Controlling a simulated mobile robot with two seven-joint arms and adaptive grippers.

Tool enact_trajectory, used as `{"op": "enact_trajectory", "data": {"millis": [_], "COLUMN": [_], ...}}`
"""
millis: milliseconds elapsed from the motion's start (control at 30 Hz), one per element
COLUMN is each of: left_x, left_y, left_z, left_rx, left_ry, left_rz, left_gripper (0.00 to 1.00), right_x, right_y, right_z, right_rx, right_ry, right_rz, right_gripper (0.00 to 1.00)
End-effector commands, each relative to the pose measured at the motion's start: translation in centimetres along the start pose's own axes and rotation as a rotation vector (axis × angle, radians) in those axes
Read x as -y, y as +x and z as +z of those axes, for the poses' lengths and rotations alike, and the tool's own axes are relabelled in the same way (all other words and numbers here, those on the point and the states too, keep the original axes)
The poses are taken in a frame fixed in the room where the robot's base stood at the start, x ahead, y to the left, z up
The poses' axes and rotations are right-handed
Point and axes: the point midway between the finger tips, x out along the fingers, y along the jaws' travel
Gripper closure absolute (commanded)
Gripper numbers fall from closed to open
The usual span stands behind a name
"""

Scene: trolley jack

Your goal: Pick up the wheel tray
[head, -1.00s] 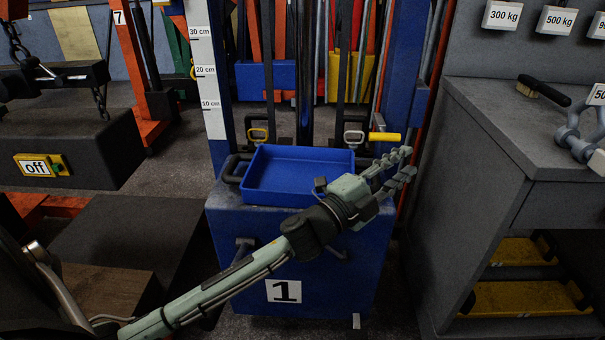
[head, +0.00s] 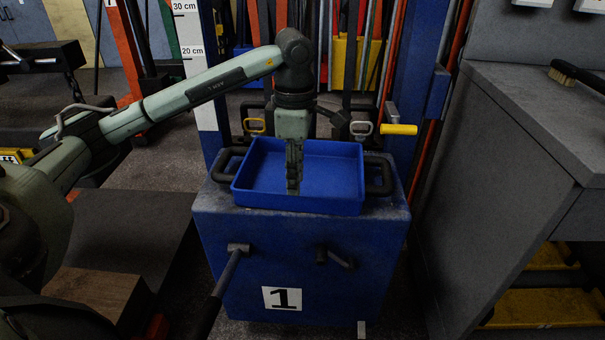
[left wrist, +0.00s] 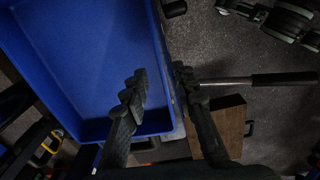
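The wheel tray (head: 345,205) is a shallow, empty blue box on top of the blue block marked 1. A black bar handle (head: 384,177) stands at its right end and another (head: 222,165) at its left. In the left wrist view the tray (left wrist: 85,50) fills the left side. There the gripper (left wrist: 160,90) is open, with one finger over the tray's inside and the other beyond its wall. Contact with the wall cannot be told. My right gripper is not seen.
The blue block (head: 300,255) has crank stubs and a long dark-gripped handle (head: 222,278) in front. A grey bench (head: 530,120) stands at right. Blue posts and hanging bars close off the back.

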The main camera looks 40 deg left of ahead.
Motion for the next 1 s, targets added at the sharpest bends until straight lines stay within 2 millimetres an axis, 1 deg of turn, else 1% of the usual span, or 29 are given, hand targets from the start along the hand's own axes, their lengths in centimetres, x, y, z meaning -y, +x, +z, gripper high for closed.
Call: {"op": "enact_trajectory", "data": {"millis": [33, 167, 300, 400, 500, 700, 900, 933, 1000], "left_x": [0.1, 0.1, 0.1, 0.0, 0.0, 0.0, 0.0, 0.0, 0.0], "left_y": [0.7, 2.3, 4.6, 5.6, 6.1, 6.1, 6.1, 6.1, 6.1], "left_z": [0.0, 0.0, -0.1, 0.0, 0.0, 0.0, 0.0, 0.0, 0.0], "left_rx": [0.000, 0.001, 0.001, 0.003, 0.004, 0.005, 0.005, 0.005, 0.005], "left_ry": [0.000, 0.000, 0.000, 0.001, 0.001, 0.001, 0.001, 0.001, 0.001], "left_rz": [-0.002, -0.003, -0.005, -0.003, -0.002, -0.001, -0.002, -0.002, -0.002], "left_gripper": [0.72, 0.72, 0.72, 0.72, 0.72, 0.72, 0.97, 1.00, 1.00], "right_x": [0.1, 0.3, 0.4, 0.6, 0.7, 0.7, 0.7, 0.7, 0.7], "right_y": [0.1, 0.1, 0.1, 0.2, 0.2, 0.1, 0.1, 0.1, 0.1], "right_z": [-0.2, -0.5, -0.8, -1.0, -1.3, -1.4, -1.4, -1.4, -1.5], "right_rx": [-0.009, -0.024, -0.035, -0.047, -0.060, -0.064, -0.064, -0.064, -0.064], "right_ry": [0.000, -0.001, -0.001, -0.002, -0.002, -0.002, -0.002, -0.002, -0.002], "right_rz": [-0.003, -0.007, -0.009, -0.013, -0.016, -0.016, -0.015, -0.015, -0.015], "right_gripper": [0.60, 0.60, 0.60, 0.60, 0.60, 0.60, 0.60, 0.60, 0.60]}}
